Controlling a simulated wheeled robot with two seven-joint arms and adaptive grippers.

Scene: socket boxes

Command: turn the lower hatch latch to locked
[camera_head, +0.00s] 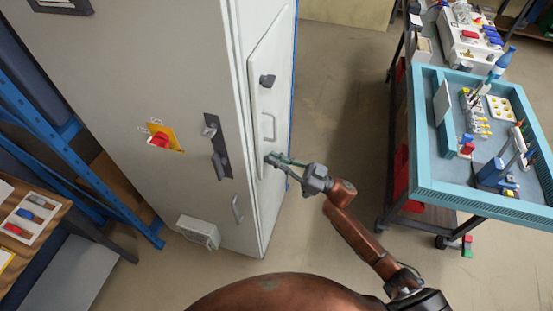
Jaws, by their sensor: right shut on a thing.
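The hatch (269,105) is a pale panel on the narrow side of a tall white cabinet. Its lower latch (268,157) is a small dark knob near the panel's bottom, partly hidden by the fingertips. My right gripper (277,160) reaches in from the right and is shut on the lower latch. The latch's exact angle is too small to tell. The upper latch (267,80) is a dark knob near the panel's middle, and a pale pull handle (267,127) sits between the two latches. My left gripper is out of view.
The cabinet front (130,80) carries a red rotary switch (159,140) on a yellow plate and a dark lever handle (216,146). A blue-rimmed cart (429,165) with small parts stands at the right. The floor between cabinet and cart is clear apart from my right arm.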

